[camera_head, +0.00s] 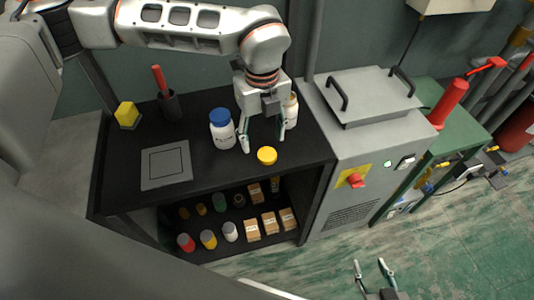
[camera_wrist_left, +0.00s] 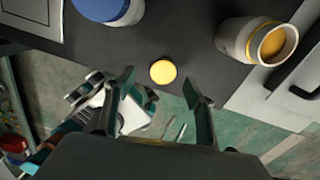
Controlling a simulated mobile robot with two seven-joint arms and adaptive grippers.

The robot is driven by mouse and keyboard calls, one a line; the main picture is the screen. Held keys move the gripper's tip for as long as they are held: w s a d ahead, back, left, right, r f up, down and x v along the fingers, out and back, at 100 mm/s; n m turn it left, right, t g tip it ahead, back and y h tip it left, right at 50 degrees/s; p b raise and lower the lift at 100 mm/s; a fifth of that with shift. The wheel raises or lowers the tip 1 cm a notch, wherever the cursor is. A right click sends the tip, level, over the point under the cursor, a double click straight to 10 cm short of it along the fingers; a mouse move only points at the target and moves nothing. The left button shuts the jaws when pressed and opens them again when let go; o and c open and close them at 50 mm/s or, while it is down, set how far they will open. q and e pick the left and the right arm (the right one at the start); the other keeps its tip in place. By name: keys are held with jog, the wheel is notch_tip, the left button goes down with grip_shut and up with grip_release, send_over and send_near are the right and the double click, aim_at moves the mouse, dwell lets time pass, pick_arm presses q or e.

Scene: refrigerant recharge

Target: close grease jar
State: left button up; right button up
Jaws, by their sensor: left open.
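The yellow lid (camera_head: 267,155) lies on the black table top near its front edge. In the left wrist view, the lid (camera_wrist_left: 163,72) shows just past and between my fingertips. The white grease jar (camera_head: 291,108) stands behind my left gripper, partly hidden by it; in the left wrist view the jar (camera_wrist_left: 232,43) is uncapped, with yellow contents in its mouth. My left gripper (camera_head: 263,140) is open and empty, pointing down just behind the lid. My right gripper (camera_head: 372,266) is open and empty, low over the floor at the bottom of the head view.
A white jar with a blue lid (camera_head: 222,131) stands left of my left gripper. A grey plate (camera_head: 166,165), a dark cup (camera_head: 170,105) with a red-handled tool and a yellow block (camera_head: 127,115) are farther left. A grey machine (camera_head: 350,130) borders the table's right side.

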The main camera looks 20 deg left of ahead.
aim_at(267, 154)
pick_arm(q)
jog(key=f, duration=0.3)
jog(key=d+f, duration=0.1)
jog(key=f, duration=0.1)
jog(key=shift+f, duration=0.1)
dwell(0.3)
jog(key=shift+w, duration=0.1)
jog(key=c, duration=0.8)
